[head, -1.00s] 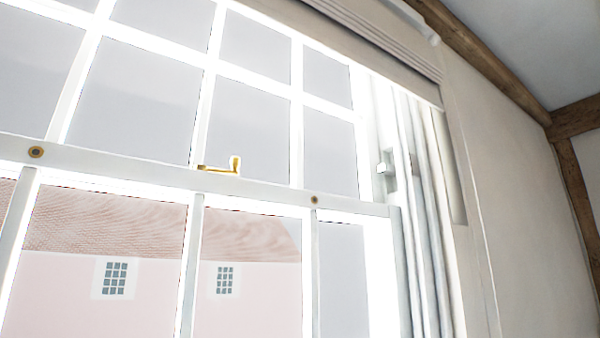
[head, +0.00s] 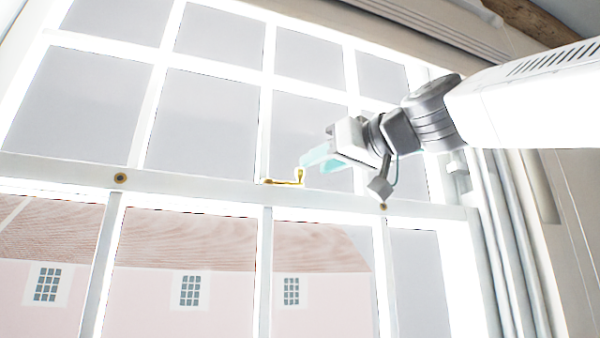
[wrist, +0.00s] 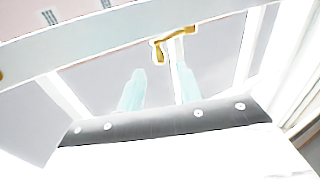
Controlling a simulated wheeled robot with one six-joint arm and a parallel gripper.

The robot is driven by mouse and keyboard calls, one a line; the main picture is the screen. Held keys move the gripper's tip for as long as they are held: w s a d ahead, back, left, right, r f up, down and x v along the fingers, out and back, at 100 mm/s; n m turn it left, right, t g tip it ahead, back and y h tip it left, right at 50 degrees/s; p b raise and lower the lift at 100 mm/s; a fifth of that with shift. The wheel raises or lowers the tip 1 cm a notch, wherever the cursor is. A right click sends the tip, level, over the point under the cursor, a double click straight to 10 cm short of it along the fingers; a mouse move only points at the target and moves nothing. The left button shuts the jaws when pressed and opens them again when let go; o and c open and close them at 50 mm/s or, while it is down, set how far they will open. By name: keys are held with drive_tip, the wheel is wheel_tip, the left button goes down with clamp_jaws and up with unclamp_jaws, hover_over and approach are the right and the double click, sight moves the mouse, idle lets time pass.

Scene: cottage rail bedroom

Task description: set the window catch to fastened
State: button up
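The brass window catch (head: 284,182) sits on the white meeting rail of the sash window. In the head view its flat part lies along the rail and a short knob stands up at its right end. My gripper (head: 312,160) has pale blue fingers and comes in from the right, close to the knob. In the wrist view the fingers (wrist: 158,72) are apart with nothing between them.
The white meeting rail (head: 200,190) spans the window, with round brass fittings to the left (head: 121,178) and right (head: 383,207) of the catch. Glazing bars and panes lie above and below. The window's side frame (head: 505,250) stands at the right.

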sight(303, 171)
drive_tip(key=x, duration=0.6)
drive_tip(key=shift+w+a+f, duration=0.1)
clamp_jaws()
